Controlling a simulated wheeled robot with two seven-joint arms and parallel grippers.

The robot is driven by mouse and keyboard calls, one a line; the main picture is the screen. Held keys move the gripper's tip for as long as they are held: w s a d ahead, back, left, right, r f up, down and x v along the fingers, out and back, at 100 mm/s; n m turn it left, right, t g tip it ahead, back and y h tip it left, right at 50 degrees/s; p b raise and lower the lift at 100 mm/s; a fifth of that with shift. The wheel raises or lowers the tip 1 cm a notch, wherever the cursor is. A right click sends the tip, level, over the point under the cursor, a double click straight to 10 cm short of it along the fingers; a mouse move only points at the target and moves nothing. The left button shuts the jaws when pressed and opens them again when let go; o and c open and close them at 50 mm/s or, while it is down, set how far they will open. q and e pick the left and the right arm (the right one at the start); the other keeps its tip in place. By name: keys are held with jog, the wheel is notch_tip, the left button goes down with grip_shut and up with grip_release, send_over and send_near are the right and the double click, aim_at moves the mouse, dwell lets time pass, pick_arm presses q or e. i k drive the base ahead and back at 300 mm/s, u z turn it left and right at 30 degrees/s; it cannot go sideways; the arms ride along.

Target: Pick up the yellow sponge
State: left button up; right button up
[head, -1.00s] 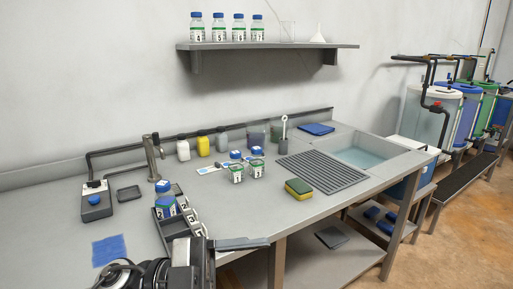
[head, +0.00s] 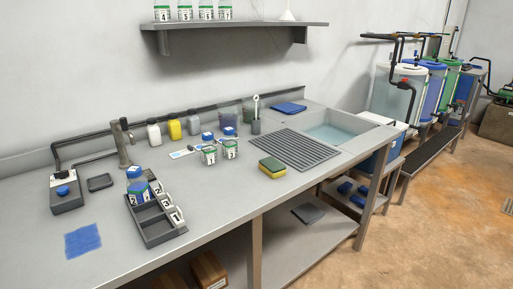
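The yellow sponge (head: 272,168) lies on the grey worktop near its front edge, just in front of the ribbed drainboard. It is yellow with a dark green top. Nothing touches it. Neither of my grippers shows in the head view now.
A ribbed drainboard (head: 295,148) and a sink (head: 342,132) lie behind and right of the sponge. Two labelled bottles (head: 209,154) stand to its left. A grey compartment tray (head: 157,229) holds bottles further left. A blue cloth (head: 83,240) lies at front left. The worktop around the sponge is clear.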

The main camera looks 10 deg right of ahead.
aim_at(274, 168)
jog(key=z, duration=0.5)
jog(key=k, duration=1.2)
jog(key=z, duration=1.2)
jog(key=i, duration=0.95)
jog(key=u, duration=0.75)
jog(key=i, duration=0.6)
jog(key=u, duration=0.5)
